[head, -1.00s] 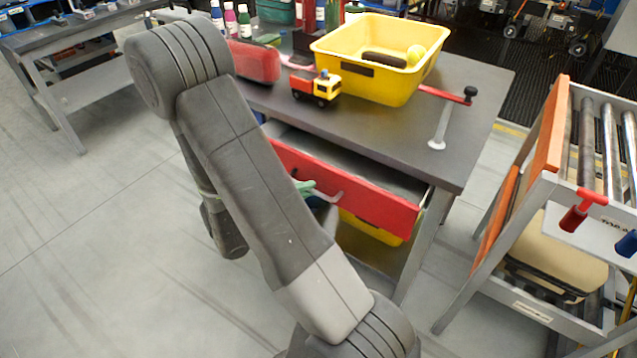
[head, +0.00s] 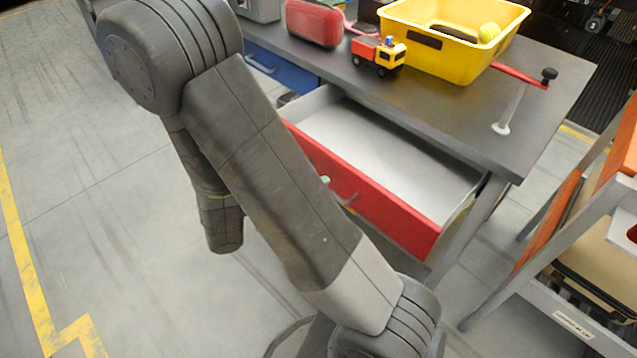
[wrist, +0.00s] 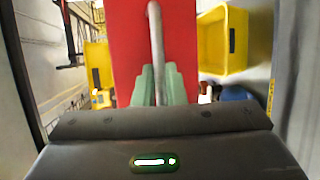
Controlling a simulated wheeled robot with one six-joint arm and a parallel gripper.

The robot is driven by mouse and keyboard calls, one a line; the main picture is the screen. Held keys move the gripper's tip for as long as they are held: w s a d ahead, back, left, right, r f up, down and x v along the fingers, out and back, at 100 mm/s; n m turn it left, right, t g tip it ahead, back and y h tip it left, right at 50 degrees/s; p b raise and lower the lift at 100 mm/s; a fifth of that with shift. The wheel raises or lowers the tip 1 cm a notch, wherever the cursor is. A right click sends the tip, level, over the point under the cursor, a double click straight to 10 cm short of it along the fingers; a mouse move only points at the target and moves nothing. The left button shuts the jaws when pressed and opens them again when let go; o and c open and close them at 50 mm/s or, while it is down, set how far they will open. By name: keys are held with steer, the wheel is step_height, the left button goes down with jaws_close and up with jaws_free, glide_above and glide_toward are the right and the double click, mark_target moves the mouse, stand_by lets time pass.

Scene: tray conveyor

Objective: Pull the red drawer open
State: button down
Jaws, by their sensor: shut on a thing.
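The red drawer (head: 395,205) stands well out from under the grey workbench, and its pale inside (head: 385,150) shows empty in the head view. In the wrist view the red drawer front (wrist: 125,50) fills the upper middle, with a grey bar handle (wrist: 155,40) running up it. My gripper (wrist: 159,84) has green fingers closed around the lower part of this handle. In the head view my arm hides most of the gripper; only a bit of green and the handle end (head: 349,199) show.
On the bench (head: 450,120) are a yellow bin (head: 445,58), a toy truck (head: 378,55) and a red case (head: 314,22). A blue drawer (head: 280,68) is shut at the left. Open floor lies at the left.

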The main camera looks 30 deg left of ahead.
steer(key=c, duration=1.5)
jaws_free()
steer(key=p+v, duration=0.1)
steer(key=v, duration=1.3)
steer(key=shift+w+d, duration=0.1)
steer(key=b+x, duration=0.1)
steer(key=x, duration=1.3)
